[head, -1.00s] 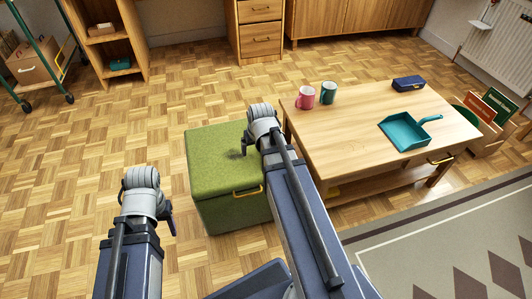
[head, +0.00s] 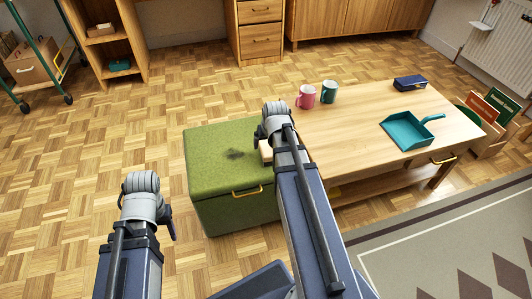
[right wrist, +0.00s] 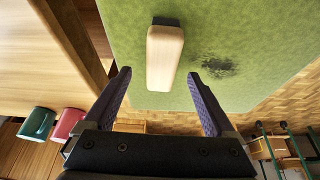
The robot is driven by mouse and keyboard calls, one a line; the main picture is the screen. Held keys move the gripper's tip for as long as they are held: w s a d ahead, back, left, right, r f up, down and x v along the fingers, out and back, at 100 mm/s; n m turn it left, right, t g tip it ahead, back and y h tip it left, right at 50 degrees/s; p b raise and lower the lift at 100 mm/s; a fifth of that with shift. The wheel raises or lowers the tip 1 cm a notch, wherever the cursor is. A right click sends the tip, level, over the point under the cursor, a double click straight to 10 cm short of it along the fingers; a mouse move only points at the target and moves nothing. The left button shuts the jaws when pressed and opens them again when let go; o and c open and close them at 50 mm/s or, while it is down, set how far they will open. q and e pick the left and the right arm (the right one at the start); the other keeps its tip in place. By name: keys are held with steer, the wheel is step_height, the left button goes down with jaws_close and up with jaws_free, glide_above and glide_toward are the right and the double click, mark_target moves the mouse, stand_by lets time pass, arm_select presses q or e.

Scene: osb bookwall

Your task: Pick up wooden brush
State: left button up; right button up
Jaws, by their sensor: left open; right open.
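The wooden brush (head: 266,151) lies on top of the green box seat (head: 215,160), near its right edge, partly hidden by my right arm in the head view. In the right wrist view its pale wooden back (right wrist: 164,62) shows as a long block on the green top. My right gripper (head: 259,138) is above the seat by the brush. In the right wrist view its two fingers (right wrist: 160,77) are apart, with the brush's near end between and ahead of their tips, not gripped. My left gripper (head: 170,222) is open, low over the floor left of the seat.
A dark smudge (head: 236,154) marks the seat top. The wooden table (head: 350,135) stands close on the right, with a pink mug (head: 306,97), a green mug (head: 329,92), a teal dustpan (head: 408,130) and a blue case (head: 409,83). Floor to the left is clear.

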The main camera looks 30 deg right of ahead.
mark_target(266, 147)
steer(key=b+x, duration=0.4)
steer(key=x, duration=0.1)
steer(key=shift+a, duration=0.15)
steer(key=shift+f+b, duration=0.2)
steer(key=shift+b, duration=0.1)
stand_by(0.5)
jaws_close()
stand_by(0.6)
